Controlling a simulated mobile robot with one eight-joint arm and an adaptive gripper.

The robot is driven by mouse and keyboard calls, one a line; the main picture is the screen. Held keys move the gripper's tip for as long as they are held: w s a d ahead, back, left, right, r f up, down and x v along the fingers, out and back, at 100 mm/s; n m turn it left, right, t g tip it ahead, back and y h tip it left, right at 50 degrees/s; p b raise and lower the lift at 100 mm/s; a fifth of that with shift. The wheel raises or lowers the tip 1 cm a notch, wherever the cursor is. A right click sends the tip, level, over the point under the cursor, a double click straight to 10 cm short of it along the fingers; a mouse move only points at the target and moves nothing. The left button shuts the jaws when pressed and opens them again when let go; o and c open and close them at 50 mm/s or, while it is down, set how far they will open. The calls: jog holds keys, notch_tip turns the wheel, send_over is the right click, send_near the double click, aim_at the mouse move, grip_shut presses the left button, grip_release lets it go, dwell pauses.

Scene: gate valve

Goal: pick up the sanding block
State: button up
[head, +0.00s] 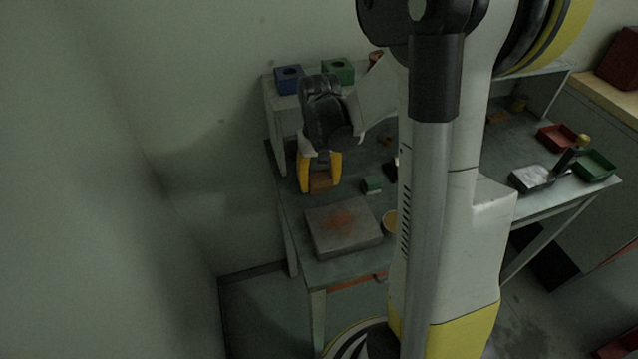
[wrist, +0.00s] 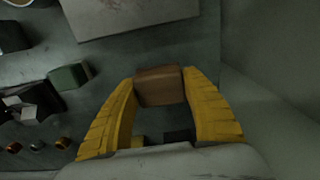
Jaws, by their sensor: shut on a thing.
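The sanding block (head: 320,181) looks like a small brown block. My gripper (head: 320,186) has yellow fingers pointing down and is shut on it, one finger on each side. In the wrist view the block (wrist: 160,86) sits between the fingertips (wrist: 161,80), with its far part showing beyond them. I cannot tell whether it touches the bench top or hangs just above it.
A grey plate with a rusty patch (head: 342,227) lies in front of the block. A small green block (head: 372,184) lies to its right. Blue (head: 289,80) and green (head: 338,71) boxes stand on the shelf behind. The bench (head: 290,205) has a free left edge near the wall.

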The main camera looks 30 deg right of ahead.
notch_tip(320, 180, up, 2)
jog(key=shift+d+r+p, duration=0.15)
jog(key=shift+p, duration=0.2)
jog(key=s+d+r+p, duration=0.3)
jog(key=d+r, duration=0.3)
jog(key=d, duration=0.4)
jog(key=shift+s+d, duration=0.35)
jog(key=shift+s, duration=0.1)
jog(key=shift+r, duration=0.1)
